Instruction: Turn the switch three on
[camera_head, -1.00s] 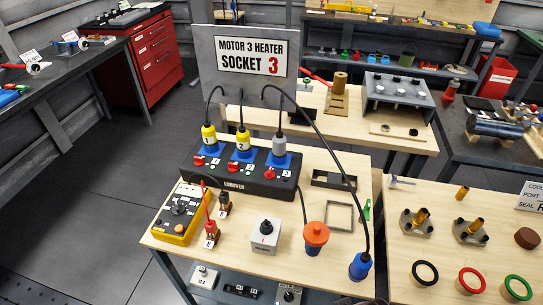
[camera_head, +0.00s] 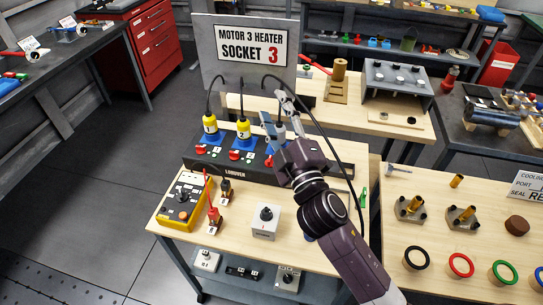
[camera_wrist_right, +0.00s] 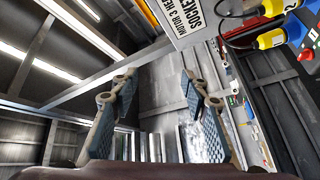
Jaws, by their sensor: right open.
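The black socket box (camera_head: 232,168) stands on the wooden table with a row of red knob switches and blue sockets. A red knob by the third socket (camera_head: 268,161) shows just left of my right gripper, partly hidden by it. Yellow plugs 1 (camera_head: 210,124) and 2 (camera_head: 243,129) sit in their sockets. The grey plug of the third socket is hidden behind my right gripper. My right gripper (camera_head: 277,122) is open, over the box's right part; its fingers (camera_wrist_right: 160,110) are apart and empty in the wrist view. My left gripper is out of view.
A "Motor 3 heater socket 3" sign (camera_head: 252,48) stands behind the box, with black cables looping before it. A yellow control box (camera_head: 184,202), a red-handled connector (camera_head: 214,214) and a grey switch box (camera_head: 265,222) stand in front. A parts table (camera_head: 440,200) is at right.

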